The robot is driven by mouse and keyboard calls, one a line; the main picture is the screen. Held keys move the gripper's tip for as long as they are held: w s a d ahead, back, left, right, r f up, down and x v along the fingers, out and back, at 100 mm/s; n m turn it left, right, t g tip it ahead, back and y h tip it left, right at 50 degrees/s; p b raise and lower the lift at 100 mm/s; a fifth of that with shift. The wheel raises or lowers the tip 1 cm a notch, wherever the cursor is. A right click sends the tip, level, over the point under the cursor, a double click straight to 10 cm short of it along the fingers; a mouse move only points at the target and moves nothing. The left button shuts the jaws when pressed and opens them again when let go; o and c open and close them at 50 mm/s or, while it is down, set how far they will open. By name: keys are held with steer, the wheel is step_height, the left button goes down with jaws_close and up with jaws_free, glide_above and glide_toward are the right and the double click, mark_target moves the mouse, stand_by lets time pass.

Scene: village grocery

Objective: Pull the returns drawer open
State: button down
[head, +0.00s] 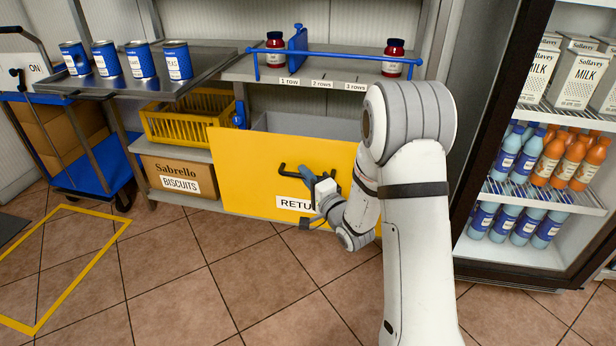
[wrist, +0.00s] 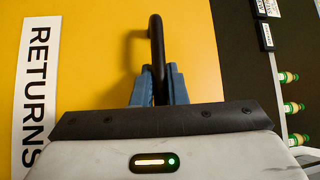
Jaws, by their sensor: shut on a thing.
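The returns drawer (head: 245,175) has a yellow front with a white RETURNS label, partly hidden by my arm in the head view. The drawer front stands out from the shelf unit, and part of its grey inside (head: 300,123) shows behind the top edge. A black bar handle (wrist: 156,45) is on the yellow front. My gripper (wrist: 158,85) has its blue fingers on both sides of the handle and is shut on it.
A yellow basket (head: 185,118) and a biscuits box (head: 178,180) sit left of the drawer. An open-fronted drinks fridge (head: 535,215) stands at the right. Cans (head: 140,62) stand on a steel counter. The tiled floor (head: 240,270) before the drawer is clear.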

steer(key=c, duration=1.5)
jaws_free()
steer(key=shift+o, duration=0.2)
steer(key=p+v, duration=0.1)
steer(key=v, duration=0.6)
steer(key=shift+s+d, duration=0.25)
steer(key=shift+s, duration=0.1)
